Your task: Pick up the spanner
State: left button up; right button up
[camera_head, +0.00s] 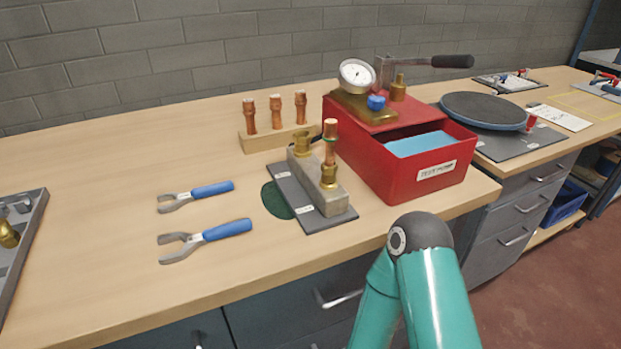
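Two open-ended spanners with blue handles lie flat on the wooden workbench. The smaller spanner (197,196) is farther back, and the larger spanner (205,240) is nearer the front edge. Both have their grey jaws to the left and their handles to the right, with bare wood around them. Neither gripper is in view. A teal link of my own arm shows at the bottom, right of centre, well to the right of the spanners.
Right of the spanners, a grey block (318,182) with brass fittings stands on a dark plate. Behind it is a wooden rack (280,136) of copper pieces. A red test box (405,165) with a gauge stands further right. A grey tray (22,255) is at far left.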

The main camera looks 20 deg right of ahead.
aim_at(181, 199)
jog(key=z, duration=0.05)
jog(key=k, duration=0.45)
jog(key=u, duration=1.55)
jog(key=k, duration=1.7)
jog(key=z, duration=0.4)
jog(key=i, duration=1)
jog(key=z, duration=0.05)
